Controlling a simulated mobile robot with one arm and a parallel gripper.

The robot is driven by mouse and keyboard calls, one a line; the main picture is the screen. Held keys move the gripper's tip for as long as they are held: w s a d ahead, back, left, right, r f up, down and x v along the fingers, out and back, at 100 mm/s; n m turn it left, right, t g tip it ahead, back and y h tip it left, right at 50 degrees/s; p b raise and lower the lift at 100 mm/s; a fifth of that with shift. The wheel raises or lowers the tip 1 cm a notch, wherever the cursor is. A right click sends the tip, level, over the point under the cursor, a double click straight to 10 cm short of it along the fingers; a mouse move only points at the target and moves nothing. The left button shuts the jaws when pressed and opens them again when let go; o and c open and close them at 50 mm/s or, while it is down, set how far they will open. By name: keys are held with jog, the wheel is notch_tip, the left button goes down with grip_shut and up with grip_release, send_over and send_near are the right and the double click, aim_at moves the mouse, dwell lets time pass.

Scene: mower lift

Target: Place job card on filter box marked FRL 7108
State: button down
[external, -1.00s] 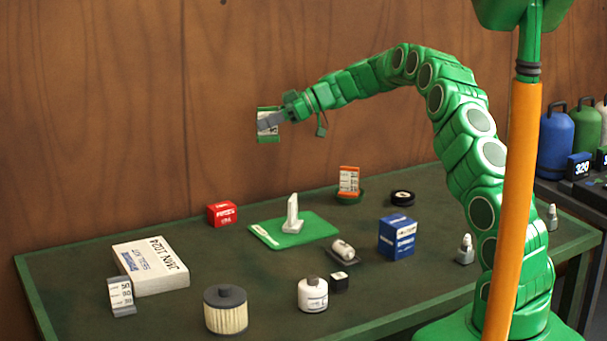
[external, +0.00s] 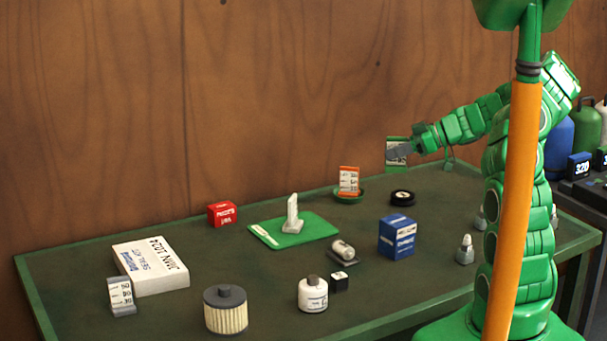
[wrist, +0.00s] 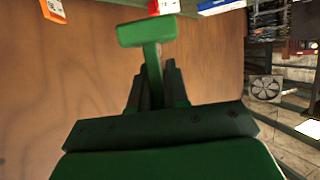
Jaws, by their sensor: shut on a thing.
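A blue box (external: 397,237) stands on the bench at right, below the card. A red box (external: 222,214) stands at the back left. I cannot read FRL 7108 on any box.
A green mat (external: 312,232) with a white stand is mid-bench. An orange-and-white card (external: 349,181) stands in a green dish. A pleated filter (external: 226,312), a white canister (external: 313,295) and a black ring (external: 402,198) stand on the bench (external: 75,258). A wooden wall is behind.

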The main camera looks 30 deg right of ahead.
jog(key=s+r, duration=0.1)
jog(key=s, duration=1.3)
jog(key=s+a+r+n+g+y, duration=0.15)
jog(key=s+a+r, duration=0.35)
jog(key=s+a, duration=0.55)
send_over(398, 220)
jog(key=shift+n+g, duration=0.35)
jog(key=shift+g, duration=0.1)
jog(key=f, duration=0.9)
jog(key=shift+s+f, duration=0.3)
jog(key=shift+s, duration=0.05)
jog(key=shift+w+a+f, duration=0.1)
jog(key=shift+w+f, duration=0.2)
jog(key=shift+f, duration=1.55)
jog(key=shift+f, duration=0.1)
jog(key=c, duration=1.1)
grip_release()
